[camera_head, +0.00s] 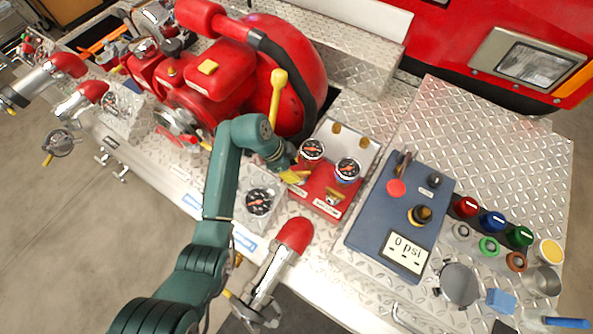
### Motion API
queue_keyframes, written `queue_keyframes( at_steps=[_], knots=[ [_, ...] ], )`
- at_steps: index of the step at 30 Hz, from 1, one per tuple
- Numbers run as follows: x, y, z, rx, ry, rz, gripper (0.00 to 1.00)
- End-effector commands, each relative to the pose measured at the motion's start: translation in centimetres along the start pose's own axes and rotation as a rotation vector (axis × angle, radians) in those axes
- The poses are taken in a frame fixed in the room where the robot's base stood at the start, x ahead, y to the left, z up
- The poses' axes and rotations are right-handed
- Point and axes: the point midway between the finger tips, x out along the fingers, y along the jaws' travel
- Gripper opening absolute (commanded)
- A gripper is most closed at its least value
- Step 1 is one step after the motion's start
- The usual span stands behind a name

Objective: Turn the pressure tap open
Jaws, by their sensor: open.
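A red panel (315,192) with two round gauges stands on the diamond-plate bumper. The left gauge (312,149) and the right gauge (347,169) have dark faces and orange marks. A small brass tap (334,196) sits below the right gauge, above a white label too small to read. My gripper (291,172) is open at the panel's left side. A yellow piece shows at its tips; I cannot tell whether it is a tap handle or whether the fingers touch it. My wrist hides part of that area, and which tap is the pressure tap cannot be read.
A blue box (372,223) with knobs and a display reading 0 psi stands to the right. Colored caps (492,222) and small containers are beyond it. The red pump (290,60) rises behind my gripper. A red-capped outlet (294,235) stands in front.

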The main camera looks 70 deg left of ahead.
Motion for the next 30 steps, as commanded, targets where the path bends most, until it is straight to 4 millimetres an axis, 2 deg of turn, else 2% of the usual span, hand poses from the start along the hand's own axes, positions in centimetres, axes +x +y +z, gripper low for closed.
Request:
queue_keyframes(
  at_steps=[1,5,14,21,30],
  knots=[
    [1.0,0.0,0.0,0.001,0.000,0.001,0.39],
    [2.3,0.0,0.0,0.001,0.000,0.000,0.39],
    [2.6,0.0,0.0,0.001,0.000,-0.001,0.39],
    [2.6,0.0,0.0,0.000,0.000,-0.001,0.00],
    [2.7,0.0,0.0,0.000,0.000,0.000,0.00]
  ],
)
